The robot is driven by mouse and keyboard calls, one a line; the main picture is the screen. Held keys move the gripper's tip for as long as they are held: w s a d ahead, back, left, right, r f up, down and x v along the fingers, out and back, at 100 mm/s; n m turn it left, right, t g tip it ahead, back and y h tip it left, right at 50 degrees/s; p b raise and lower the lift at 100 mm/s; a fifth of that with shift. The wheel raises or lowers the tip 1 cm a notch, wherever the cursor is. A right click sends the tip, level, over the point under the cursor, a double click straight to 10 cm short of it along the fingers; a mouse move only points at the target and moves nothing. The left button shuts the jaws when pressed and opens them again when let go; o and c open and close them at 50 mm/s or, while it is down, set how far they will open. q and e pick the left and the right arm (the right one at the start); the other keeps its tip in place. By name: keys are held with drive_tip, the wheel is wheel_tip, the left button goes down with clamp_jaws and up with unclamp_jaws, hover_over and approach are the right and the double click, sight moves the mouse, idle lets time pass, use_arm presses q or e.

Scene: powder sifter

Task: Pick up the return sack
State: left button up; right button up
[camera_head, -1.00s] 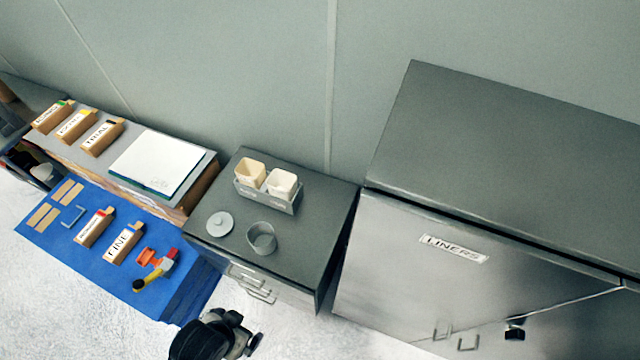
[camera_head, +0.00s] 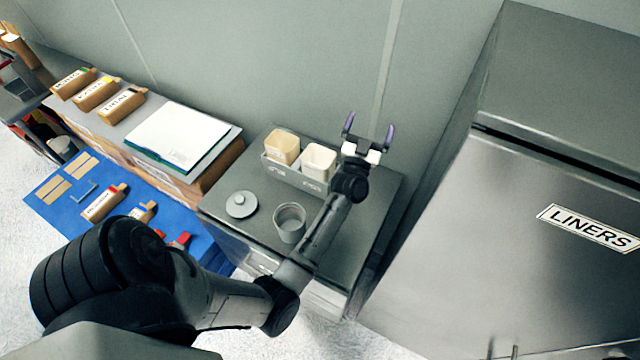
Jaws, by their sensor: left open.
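My left gripper (camera_head: 369,127) is open and empty, its fingers pointing toward the wall over the back right of the dark cabinet top. No label clearly reads as the return sack. Several brown labelled packets, such as one (camera_head: 122,104), lie on the grey shelf; others, such as one (camera_head: 104,203), lie on the blue mat. My right gripper is out of view.
A round grey lid (camera_head: 241,204) and a grey cup (camera_head: 289,222) stand on the dark cabinet (camera_head: 385,190). A white pad (camera_head: 178,136) lies on the shelf. A tall LINERS cabinet (camera_head: 540,160) stands at right. My left arm hides part of the blue mat (camera_head: 50,208).

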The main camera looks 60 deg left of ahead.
use_arm(q)
drive_tip(key=s+a+f+n+g+y+b, duration=0.1)
drive_tip(key=a+f+n+g+y+b, duration=0.35)
drive_tip(key=n+g+y, duration=0.55)
drive_tip(key=n+g+h+b, duration=0.45)
drive_tip(key=n+g, duration=0.45)
drive_tip(key=g, duration=0.7)
hover_over(332, 164)
drive_tip(key=w, duration=0.3)
wheel_tip(332, 164, down, 6)
drive_tip(key=d+f+g+h+b, duration=0.1)
drive_tip(key=f, duration=0.1)
drive_tip(key=d+f+h, duration=0.1)
drive_tip(key=f+h, duration=0.1)
drive_tip(key=d+f+g+h+b, duration=0.1)
drive_tip(key=f+h, duration=0.1)
drive_tip(key=shift+w+f+g+b, duration=0.1)
drive_tip(key=shift+f+g+b, duration=0.2)
drive_tip(key=shift+f+b, duration=0.1)
drive_tip(key=shift+f, duration=0.35)
drive_tip(key=shift+a+f+m+h, duration=0.2)
drive_tip(key=shift+m+h, duration=0.05)
drive_tip(key=shift+m, duration=0.05)
drive_tip(key=shift+s+a, duration=0.3)
drive_tip(key=shift+s, duration=0.05)
drive_tip(key=shift+p+x, duration=0.45)
drive_tip(key=shift+x, duration=2.7)
drive_tip(key=shift+s+r, duration=0.1)
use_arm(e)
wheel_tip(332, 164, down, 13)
